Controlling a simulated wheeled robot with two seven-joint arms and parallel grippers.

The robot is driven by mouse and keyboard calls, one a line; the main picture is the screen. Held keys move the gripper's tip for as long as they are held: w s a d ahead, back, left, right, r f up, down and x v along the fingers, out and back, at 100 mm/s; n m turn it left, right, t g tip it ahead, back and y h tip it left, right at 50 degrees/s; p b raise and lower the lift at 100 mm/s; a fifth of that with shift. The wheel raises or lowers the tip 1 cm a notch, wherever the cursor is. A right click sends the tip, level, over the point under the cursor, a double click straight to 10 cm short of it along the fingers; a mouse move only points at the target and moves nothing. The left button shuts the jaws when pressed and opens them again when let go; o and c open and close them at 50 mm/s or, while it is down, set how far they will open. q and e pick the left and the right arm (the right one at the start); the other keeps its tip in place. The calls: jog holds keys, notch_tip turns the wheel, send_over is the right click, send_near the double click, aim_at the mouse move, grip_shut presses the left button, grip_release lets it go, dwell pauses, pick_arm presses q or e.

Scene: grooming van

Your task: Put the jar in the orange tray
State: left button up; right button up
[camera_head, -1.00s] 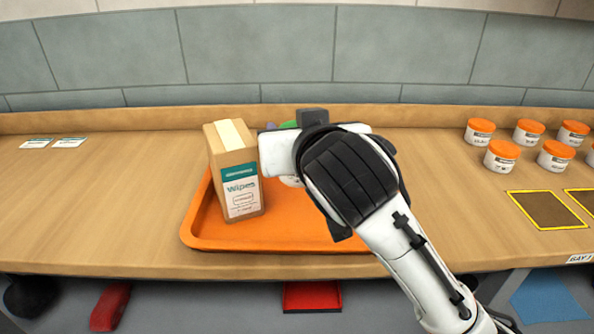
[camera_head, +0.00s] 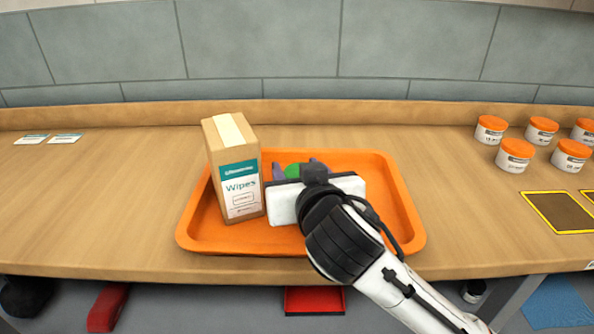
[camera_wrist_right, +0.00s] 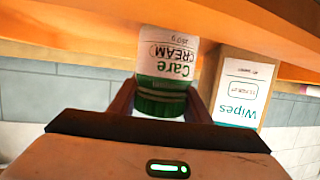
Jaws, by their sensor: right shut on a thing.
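My right gripper (camera_head: 298,167) is shut on a jar with a green lid (camera_head: 293,170), over the orange tray (camera_head: 397,205). My wrist hides most of the jar in the head view. In the right wrist view the jar (camera_wrist_right: 166,55) shows inverted between the fingers (camera_wrist_right: 160,97), with a white label reading "Care CREAM". Its base is close to the orange tray surface (camera_wrist_right: 95,45); I cannot tell whether they touch. My left gripper is not in view.
A cardboard Wipes box (camera_head: 235,180) stands upright in the tray's left part, close beside the gripper. The tray's right part is bare. Several orange-lidded white jars (camera_head: 515,157) stand at the right near a yellow-edged dark square (camera_head: 558,212). Small cards (camera_head: 48,139) lie at the left.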

jog(key=shift+r, duration=0.1)
jog(key=o, duration=1.2)
jog(key=shift+s, duration=0.25)
jog(key=p+v, duration=0.1)
jog(key=v, duration=1)
jog(key=shift+s+d+r, duration=0.1)
jog(key=shift+s+r, duration=0.05)
jog(key=shift+s, duration=0.1)
